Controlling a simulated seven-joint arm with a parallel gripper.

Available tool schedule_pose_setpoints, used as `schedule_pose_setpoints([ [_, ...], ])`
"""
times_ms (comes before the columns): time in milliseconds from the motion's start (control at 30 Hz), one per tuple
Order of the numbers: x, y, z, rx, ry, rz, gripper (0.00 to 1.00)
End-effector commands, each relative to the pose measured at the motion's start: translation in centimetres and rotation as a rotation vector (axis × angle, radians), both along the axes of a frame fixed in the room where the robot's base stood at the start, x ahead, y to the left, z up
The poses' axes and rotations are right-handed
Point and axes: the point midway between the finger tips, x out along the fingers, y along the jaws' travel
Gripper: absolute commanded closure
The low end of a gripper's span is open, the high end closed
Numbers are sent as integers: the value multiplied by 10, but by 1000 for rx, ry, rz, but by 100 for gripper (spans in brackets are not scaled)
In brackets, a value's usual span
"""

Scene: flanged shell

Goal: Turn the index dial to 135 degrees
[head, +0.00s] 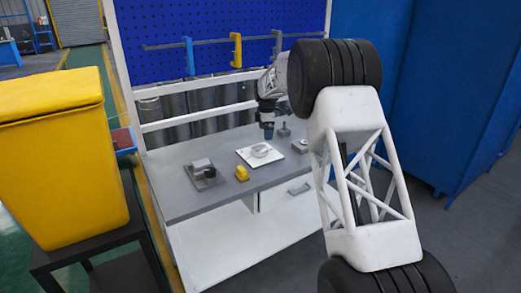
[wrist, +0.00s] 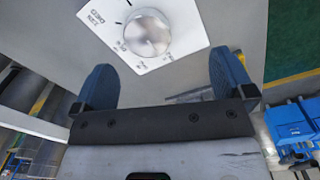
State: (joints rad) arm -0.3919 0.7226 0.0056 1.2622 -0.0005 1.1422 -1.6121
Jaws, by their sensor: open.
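The index dial is a round silver knob (wrist: 147,33) on a white square plate (wrist: 178,52) with dark printed marks around it. In the head view the dial (head: 261,150) and its plate (head: 246,161) lie on the grey workbench. The marks are too small and rotated to read surely. My gripper (wrist: 162,62) is open, its two blue fingers spread wide and empty. In the head view my gripper (head: 267,132) points down just above and behind the dial. The dial shows ahead of the gap between the fingers, apart from both.
On the workbench (head: 190,205) stand a grey fixture with a black part (head: 205,174), a yellow block (head: 242,173) and small grey pieces (head: 284,131) at right. A rail with hooks (head: 236,50) crosses the blue pegboard behind. A yellow bin (head: 62,160) stands left.

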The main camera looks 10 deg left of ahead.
Motion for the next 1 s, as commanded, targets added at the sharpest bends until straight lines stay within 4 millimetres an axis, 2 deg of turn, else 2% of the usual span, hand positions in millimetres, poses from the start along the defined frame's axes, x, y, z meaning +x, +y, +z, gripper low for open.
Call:
schedule_pose_setpoints([
  [100, 9, 15, -17, -2, 5, 47, 0],
  [300, 16, 27, -29, -4, 8, 87, 0],
  [767, 16, 27, -31, -4, 8, 91, 0],
  [1000, 16, 27, -45, -4, 10, 90, 0],
])
